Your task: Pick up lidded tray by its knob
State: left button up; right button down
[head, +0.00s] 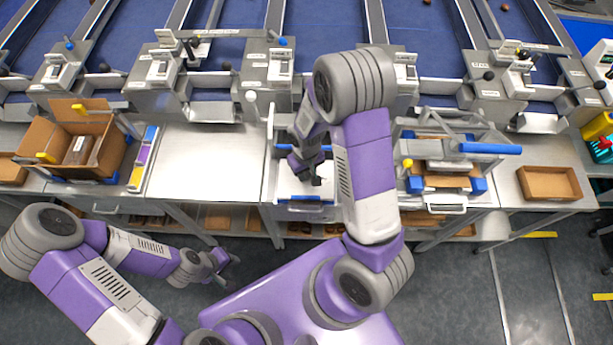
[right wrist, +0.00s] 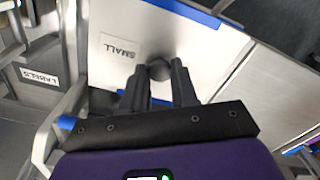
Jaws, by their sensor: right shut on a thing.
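The lidded tray (head: 288,187) sits in the middle station of the bench, its pale lid partly covered by my right arm in the head view. In the right wrist view the lid (right wrist: 115,68) carries the label SMALL and has blue strips along its edges. My right gripper (head: 312,180) is over the tray. The right wrist view shows its fingers (right wrist: 159,84) shut on the dark round knob (right wrist: 158,69) on the lid. My left gripper (head: 228,270) hangs over the floor in front of the bench, away from the tray; its jaws are too small to read.
Left of the tray is a bare metal bench top (head: 205,155). A cardboard box (head: 105,135) stands farther left. A framed device with a blue handle (head: 490,149) stands to the right, with an open brown tray (head: 548,183) beyond. Sorting lanes and dispensers line the back.

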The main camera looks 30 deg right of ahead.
jog(key=shift+r, duration=0.2)
jog(key=shift+r+p, duration=1.55)
jog(key=shift+r, duration=0.3)
jog(key=shift+w, duration=0.1)
